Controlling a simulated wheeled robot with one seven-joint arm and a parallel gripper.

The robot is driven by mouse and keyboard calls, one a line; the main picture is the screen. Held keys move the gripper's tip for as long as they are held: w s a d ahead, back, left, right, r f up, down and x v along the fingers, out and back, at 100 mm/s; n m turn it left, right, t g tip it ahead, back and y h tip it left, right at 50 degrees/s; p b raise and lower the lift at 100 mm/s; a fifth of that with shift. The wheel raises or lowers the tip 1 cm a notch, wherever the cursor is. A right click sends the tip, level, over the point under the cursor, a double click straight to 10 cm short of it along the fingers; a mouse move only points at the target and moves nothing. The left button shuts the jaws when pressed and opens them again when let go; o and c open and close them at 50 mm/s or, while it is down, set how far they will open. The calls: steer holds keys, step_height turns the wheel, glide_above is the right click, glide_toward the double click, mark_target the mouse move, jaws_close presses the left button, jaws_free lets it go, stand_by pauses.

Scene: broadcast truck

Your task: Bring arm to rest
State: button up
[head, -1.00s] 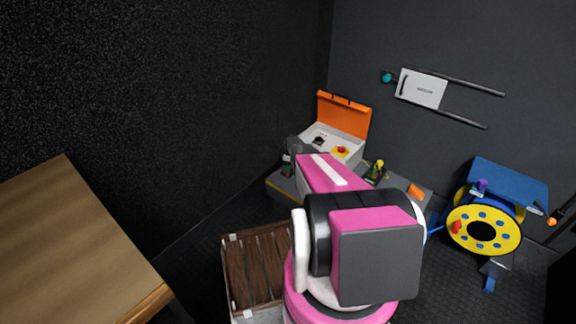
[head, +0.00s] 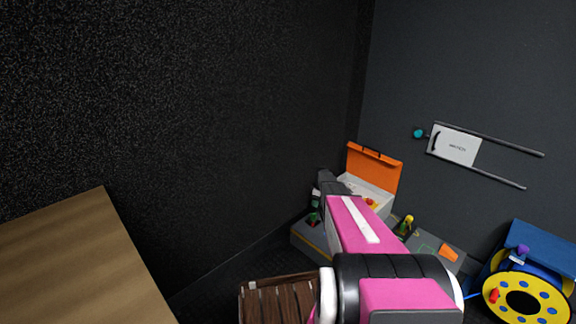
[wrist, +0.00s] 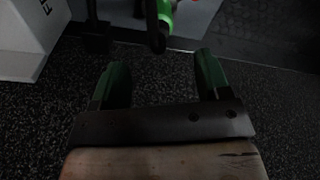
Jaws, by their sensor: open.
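My arm, pink and black, reaches away from me in the head view. My gripper (wrist: 158,82) shows in the wrist view as two dark green fingers, set wide apart with nothing between them. Dark speckled carpeted surface lies beyond the fingers. A bright green object (wrist: 166,12) with a dark part shows just past the fingertips, apart from them. In the head view the arm hides most of the gripper.
A grey bench (head: 312,236) carries an open orange-lidded case (head: 374,172) beside the arm. A yellow cable reel (head: 545,303) stands at right. A wooden table (head: 80,265) is at left, and a brown slatted crate (head: 280,303) below. A white panel (head: 456,146) with rails is on the wall.

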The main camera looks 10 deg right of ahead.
steer(key=s+a+r+m, duration=0.3)
steer(key=s+a+r, duration=0.3)
steer(key=s, duration=0.6)
steer(key=s+a+r+m, duration=0.4)
steer(key=s+a+r, duration=0.2)
steer(key=s+r, duration=0.4)
steer(key=s+a+r+m+h, duration=0.1)
steer(key=s+a+r+m, duration=0.3)
steer(key=s, duration=1.2)
steer(key=a+r, duration=0.3)
steer(key=r, duration=0.1)
steer(key=shift+s+r+g, duration=0.15)
steer(key=shift+s+g, duration=0.1)
steer(key=shift+g, duration=0.15)
